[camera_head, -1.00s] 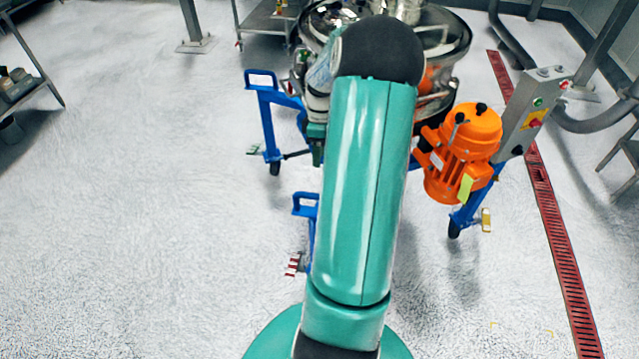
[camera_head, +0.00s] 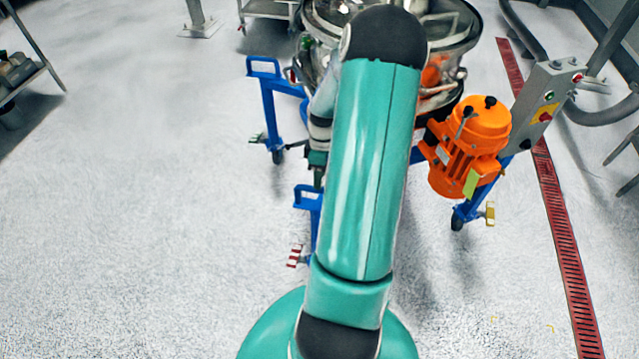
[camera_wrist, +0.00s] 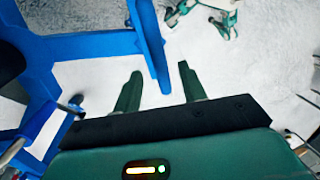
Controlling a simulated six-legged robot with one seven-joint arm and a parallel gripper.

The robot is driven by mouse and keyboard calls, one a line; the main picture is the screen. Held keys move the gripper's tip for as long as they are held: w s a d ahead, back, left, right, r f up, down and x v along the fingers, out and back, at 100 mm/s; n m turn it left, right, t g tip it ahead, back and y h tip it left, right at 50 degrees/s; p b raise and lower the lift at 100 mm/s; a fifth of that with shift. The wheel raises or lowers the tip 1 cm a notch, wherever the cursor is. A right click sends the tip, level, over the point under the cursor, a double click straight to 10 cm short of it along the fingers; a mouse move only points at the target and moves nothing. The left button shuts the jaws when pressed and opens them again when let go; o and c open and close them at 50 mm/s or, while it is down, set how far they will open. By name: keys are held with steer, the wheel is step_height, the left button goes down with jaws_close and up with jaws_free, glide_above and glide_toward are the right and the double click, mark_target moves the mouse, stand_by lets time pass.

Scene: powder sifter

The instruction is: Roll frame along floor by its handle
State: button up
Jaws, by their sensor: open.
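The blue wheeled frame (camera_head: 271,112) stands on the floor and carries the steel sifter (camera_head: 458,40). One blue loop handle (camera_head: 263,68) is at its far left, and another handle (camera_head: 306,195) is nearer to me. My gripper (camera_head: 318,183) points down just above and beside the nearer handle, partly hidden by my arm. In the wrist view my gripper (camera_wrist: 160,71) is open, and a blue bar of the frame (camera_wrist: 150,45) reaches between its fingers in the picture. I cannot tell whether they touch.
An orange motor (camera_head: 470,145) and a grey control box (camera_head: 541,100) are on the sifter's right side. A red floor drain (camera_head: 550,190) runs along the right. A metal rack (camera_head: 35,75) stands at the far left. The floor on the left is clear.

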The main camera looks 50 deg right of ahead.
steer(key=shift+s+a+f, duration=0.1)
steer(key=shift+a+f, duration=0.05)
steer(key=shift+f, duration=0.85)
steer(key=shift+s+a+f, duration=0.1)
steer(key=shift+a+f, duration=0.05)
steer(key=shift+f, duration=0.8)
jaws_close()
